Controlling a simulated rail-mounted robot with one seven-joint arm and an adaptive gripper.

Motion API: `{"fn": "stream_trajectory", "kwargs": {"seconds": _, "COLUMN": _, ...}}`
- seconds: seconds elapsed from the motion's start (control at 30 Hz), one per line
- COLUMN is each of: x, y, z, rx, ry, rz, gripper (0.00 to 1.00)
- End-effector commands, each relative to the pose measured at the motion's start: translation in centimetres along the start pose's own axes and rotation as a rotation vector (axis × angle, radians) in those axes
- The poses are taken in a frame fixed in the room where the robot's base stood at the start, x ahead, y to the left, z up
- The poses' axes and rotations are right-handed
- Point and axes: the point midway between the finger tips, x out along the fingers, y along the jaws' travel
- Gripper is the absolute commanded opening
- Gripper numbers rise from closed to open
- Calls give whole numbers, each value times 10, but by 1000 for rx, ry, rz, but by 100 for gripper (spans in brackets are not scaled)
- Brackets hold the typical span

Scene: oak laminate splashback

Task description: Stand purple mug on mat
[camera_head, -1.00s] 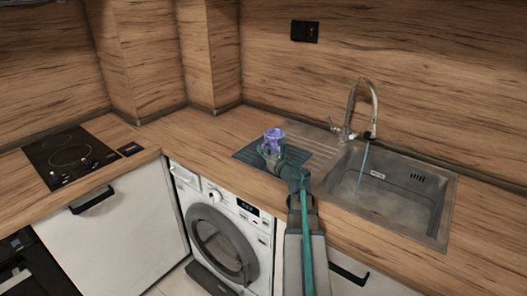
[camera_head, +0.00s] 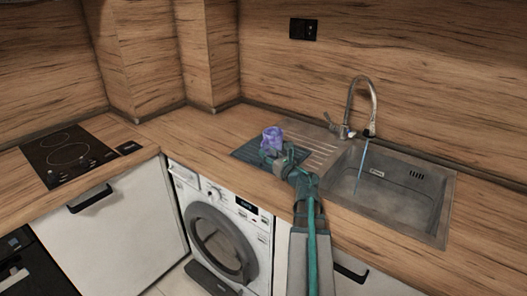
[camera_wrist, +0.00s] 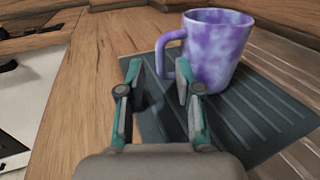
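The purple mug (camera_head: 272,139), mottled purple and white, stands upright on the dark ribbed mat (camera_head: 245,153) beside the sink. In the wrist view the mug (camera_wrist: 218,50) is ahead and right of centre, with its handle toward the left. The mat (camera_wrist: 265,125) shows under and around it. My gripper (camera_wrist: 161,75) is open, its two fingertips apart. The right fingertip is close to the handle; I cannot tell whether it touches. Nothing is held between the fingers. In the head view my gripper (camera_head: 275,158) is just in front of the mug and hides part of its base.
The metal sink (camera_head: 440,205) with a curved tap (camera_head: 374,100) is to the right, and water runs from the tap. Its ribbed drainboard (camera_head: 318,150) adjoins the mat. A black hob (camera_head: 68,155) is at the left. The counter between hob and mat is clear.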

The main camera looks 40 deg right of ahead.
Motion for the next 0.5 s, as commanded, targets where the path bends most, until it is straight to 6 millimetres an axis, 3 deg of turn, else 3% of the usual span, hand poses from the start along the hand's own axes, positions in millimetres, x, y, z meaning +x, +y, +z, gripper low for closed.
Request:
{"fn": "stream_trajectory", "kwargs": {"seconds": 0.03, "x": -15, "y": 2, "z": -1, "rx": 0, "ry": 0, "rz": -2, "gripper": 34}}
{"fn": "stream_trajectory", "kwargs": {"seconds": 0.2, "x": -46, "y": 2, "z": -1, "rx": 1, "ry": -1, "rz": -2, "gripper": 34}}
{"fn": "stream_trajectory", "kwargs": {"seconds": 0.5, "x": -74, "y": 1, "z": 0, "rx": 0, "ry": -1, "rz": 0, "gripper": 34}}
